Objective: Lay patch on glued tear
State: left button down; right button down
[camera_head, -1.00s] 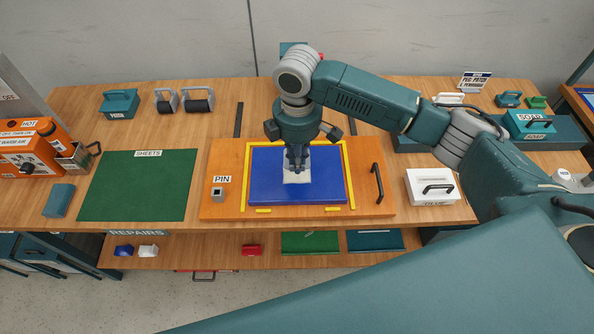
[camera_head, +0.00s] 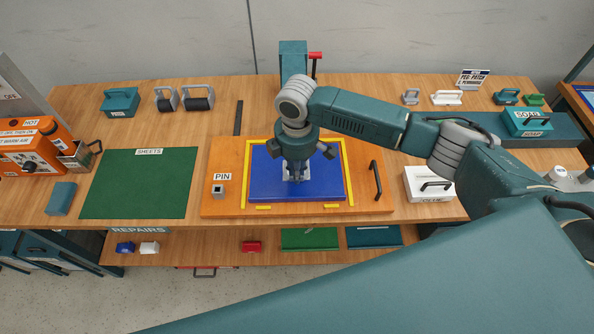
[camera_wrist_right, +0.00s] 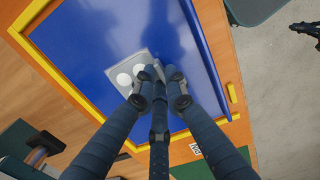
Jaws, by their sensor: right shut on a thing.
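My right gripper (camera_head: 296,176) points straight down over the blue sheet (camera_head: 265,185), near its middle. The blue sheet lies flat on an orange board (camera_head: 230,160) inside a yellow frame. A small pale grey patch (camera_wrist_right: 124,68) with two white round spots shows at the fingertips in the right wrist view. My right gripper (camera_wrist_right: 158,82) is shut on it. The fingers hide part of the patch, and I cannot tell whether it touches the sheet. The glued tear cannot be made out. My left gripper is not in view.
A PIN block (camera_head: 218,191) stands left on the board, and a black handle (camera_head: 376,181) at its right. A white box (camera_head: 425,185) stands further right. The green SHEETS mat (camera_head: 140,185) is bare. Small blue, white and red pieces (camera_head: 251,246) lie on the lower shelf.

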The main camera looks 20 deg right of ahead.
jog(key=shift+s+f, duration=0.3)
jog(key=shift+f, duration=0.35)
jog(key=c, duration=1.8)
grip_release()
jog(key=shift+f, duration=0.1)
notch_tip(320, 180, up, 14)
jog(key=b, duration=0.2)
jog(key=shift+w+f+b, duration=0.15)
jog(key=shift+w+b, duration=0.15)
jog(key=shift+f, duration=0.1)
